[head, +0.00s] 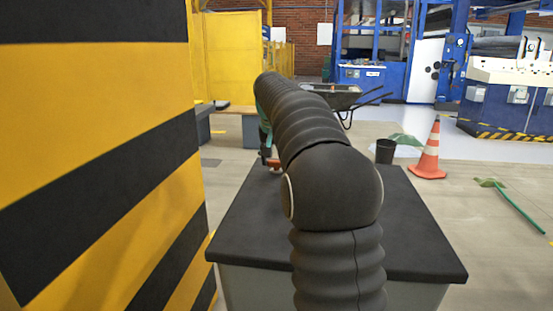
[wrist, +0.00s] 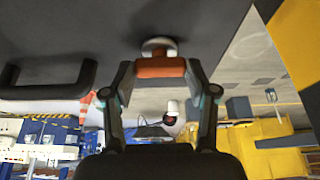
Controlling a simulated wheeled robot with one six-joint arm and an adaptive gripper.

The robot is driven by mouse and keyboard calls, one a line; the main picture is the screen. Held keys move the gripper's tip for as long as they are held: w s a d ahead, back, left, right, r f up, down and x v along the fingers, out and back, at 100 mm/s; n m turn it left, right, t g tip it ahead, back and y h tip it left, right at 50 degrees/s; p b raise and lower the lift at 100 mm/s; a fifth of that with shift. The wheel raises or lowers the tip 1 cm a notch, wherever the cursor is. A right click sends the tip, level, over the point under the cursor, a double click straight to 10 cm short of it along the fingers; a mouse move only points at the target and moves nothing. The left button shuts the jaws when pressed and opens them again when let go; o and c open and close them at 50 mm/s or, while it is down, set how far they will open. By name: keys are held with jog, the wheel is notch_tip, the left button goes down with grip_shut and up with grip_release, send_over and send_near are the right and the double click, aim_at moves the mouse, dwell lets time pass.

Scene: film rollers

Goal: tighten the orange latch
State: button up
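The orange latch (wrist: 160,67) is a short bar on a pale round mount against a dark grey surface, at the top middle of the wrist view. My gripper (wrist: 160,78) has one finger at each end of the bar, and I see no clear gap between the fingertips and the latch. In the head view, the latch (head: 273,163) is a small orange-red spot beyond my bent arm. My gripper (head: 266,155) points down at it there, and my arm partly covers both.
A black handle (wrist: 48,80) sticks out from the dark surface beside the latch. The dark-topped box (head: 420,225) stands under my arm. A yellow-and-black striped post (head: 100,140) is close on the left.

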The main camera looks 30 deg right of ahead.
jog(key=c, duration=0.4)
jog(key=shift+c, duration=0.2)
jog(key=shift+r+m+p, duration=0.1)
jog(key=shift+m+p, duration=0.2)
jog(key=shift+p, duration=0.1)
jog(key=m+g+p, duration=0.1)
jog(key=m+p, duration=0.1)
jog(key=shift+a+r+m+h, duration=0.1)
jog(key=shift+m+h, duration=0.3)
jog(key=m+g+p, duration=0.1)
jog(key=m+p, duration=0.1)
jog(key=m, duration=0.1)
jog(key=shift+w+m+h, duration=0.15)
jog(key=shift+m+h, duration=0.15)
jog(key=shift+h, duration=0.1)
jog(key=m, duration=0.1)
jog(key=m+g, duration=0.1)
jog(key=m, duration=0.1)
jog(key=m+g, duration=0.1)
jog(key=m, duration=0.1)
jog(key=shift+w+f, duration=0.1)
jog(key=shift+f, duration=0.2)
jog(key=m+g, duration=0.2)
jog(key=m, duration=0.3)
